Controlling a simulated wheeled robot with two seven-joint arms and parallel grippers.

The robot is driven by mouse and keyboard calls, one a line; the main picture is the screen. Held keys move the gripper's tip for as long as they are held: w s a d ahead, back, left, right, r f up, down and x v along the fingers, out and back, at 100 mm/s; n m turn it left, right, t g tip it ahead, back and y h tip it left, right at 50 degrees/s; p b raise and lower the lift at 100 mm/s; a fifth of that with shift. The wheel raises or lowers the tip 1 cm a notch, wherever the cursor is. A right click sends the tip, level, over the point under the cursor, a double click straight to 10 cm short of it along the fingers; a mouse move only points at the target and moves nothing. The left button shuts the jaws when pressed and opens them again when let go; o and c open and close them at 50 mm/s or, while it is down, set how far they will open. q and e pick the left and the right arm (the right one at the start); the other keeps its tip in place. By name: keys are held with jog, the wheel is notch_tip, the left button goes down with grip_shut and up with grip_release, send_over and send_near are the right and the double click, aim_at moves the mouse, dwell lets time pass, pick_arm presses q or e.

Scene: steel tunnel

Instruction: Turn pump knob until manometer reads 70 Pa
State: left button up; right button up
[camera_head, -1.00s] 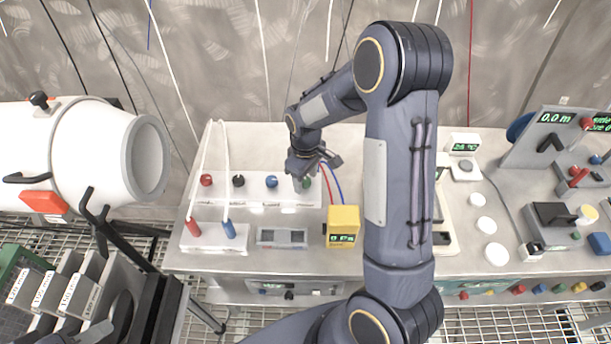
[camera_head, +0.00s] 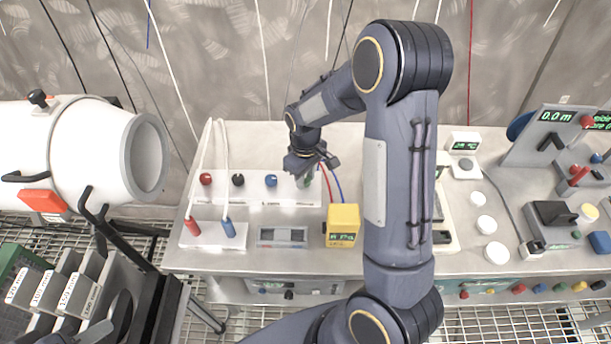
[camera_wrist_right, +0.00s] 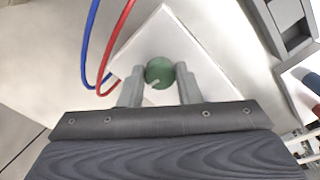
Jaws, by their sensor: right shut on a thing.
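The yellow manometer box (camera_head: 342,226) stands on the steel bench with a small green-lit display in Pa; its digits are too small to read surely. A red and a blue hose rise from behind it. The green pump knob (camera_wrist_right: 160,73) sits on a white block. My right gripper (camera_wrist_right: 160,82) is shut on this knob, one finger on each side. In the head view my right gripper (camera_head: 312,168) reaches down over the right end of the block and largely hides the knob. My left gripper is not in view.
Red (camera_head: 206,179), black (camera_head: 238,180) and blue (camera_head: 271,181) knobs stand left of the green one. A small grey device (camera_head: 282,237) lies left of the manometer. The red and blue hoses (camera_wrist_right: 98,75) pass close beside my right gripper.

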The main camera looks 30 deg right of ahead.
jog(key=m, duration=0.3)
jog(key=shift+b, duration=0.35)
jog(key=m, duration=0.3)
jog(key=shift+a+m, duration=0.1)
jog(key=shift+m, duration=0.3)
jog(key=m, duration=0.2)
jog(key=shift+m, duration=0.4)
jog(key=m, duration=0.3)
jog(key=shift+r+m+p, duration=0.1)
jog(key=shift+m+p, duration=0.2)
jog(key=shift+m, duration=0.1)
jog(key=m, duration=0.2)
jog(key=shift+w+m+p, duration=0.1)
jog(key=shift+m+p, duration=0.2)
jog(key=shift+p, duration=0.1)
jog(key=m+p, duration=0.1)
jog(key=m, duration=0.2)
jog(key=shift+m, duration=0.3)
jog(key=m+p, duration=0.2)
jog(key=m, duration=0.2)
jog(key=shift+w+m+p, duration=0.1)
jog(key=shift+m+p, duration=0.55)
jog(key=shift+m, duration=0.65)
